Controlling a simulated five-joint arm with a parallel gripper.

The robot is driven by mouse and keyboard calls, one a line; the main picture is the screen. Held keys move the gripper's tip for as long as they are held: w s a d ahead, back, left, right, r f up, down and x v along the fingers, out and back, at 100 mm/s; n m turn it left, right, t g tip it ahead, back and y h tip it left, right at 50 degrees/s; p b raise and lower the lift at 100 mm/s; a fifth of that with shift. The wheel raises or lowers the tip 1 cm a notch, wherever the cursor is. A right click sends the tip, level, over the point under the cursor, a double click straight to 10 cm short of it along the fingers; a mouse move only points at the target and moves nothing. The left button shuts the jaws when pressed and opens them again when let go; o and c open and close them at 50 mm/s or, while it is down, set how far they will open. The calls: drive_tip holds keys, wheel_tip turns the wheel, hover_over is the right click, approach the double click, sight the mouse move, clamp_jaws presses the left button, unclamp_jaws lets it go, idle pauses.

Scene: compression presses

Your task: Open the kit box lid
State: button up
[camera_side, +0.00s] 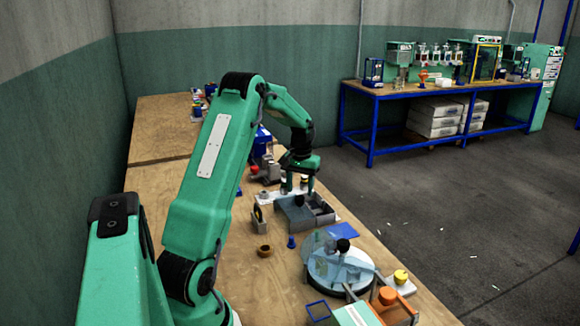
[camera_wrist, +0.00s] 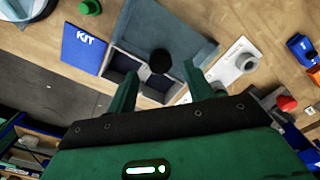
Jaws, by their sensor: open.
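The kit box (camera_side: 320,208) is a grey tray with open compartments; its compartments (camera_wrist: 121,66) also show in the wrist view. Its flat grey lid (camera_side: 294,219) lies to one side of the exposed compartments, and the lid (camera_wrist: 175,28) fills the upper middle of the wrist view. A dark round knob (camera_wrist: 160,61) stands at the lid's edge by the compartments. My gripper (camera_side: 297,190) is open above the box. In the wrist view my gripper's fingers (camera_wrist: 160,72) lie on either side of the knob; contact cannot be told. The box's near part is hidden by my gripper.
A blue KIT card (camera_wrist: 83,48) lies beside the box. A green knobbed piece (camera_wrist: 90,7) and a white plate (camera_wrist: 236,65) are nearby. A clear-covered round device (camera_side: 342,268) stands in front, with a small brown ring (camera_side: 264,251) and blue peg (camera_side: 291,242) on the bench.

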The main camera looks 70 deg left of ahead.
sight(300, 198)
drive_tip(key=shift+r, duration=2.45)
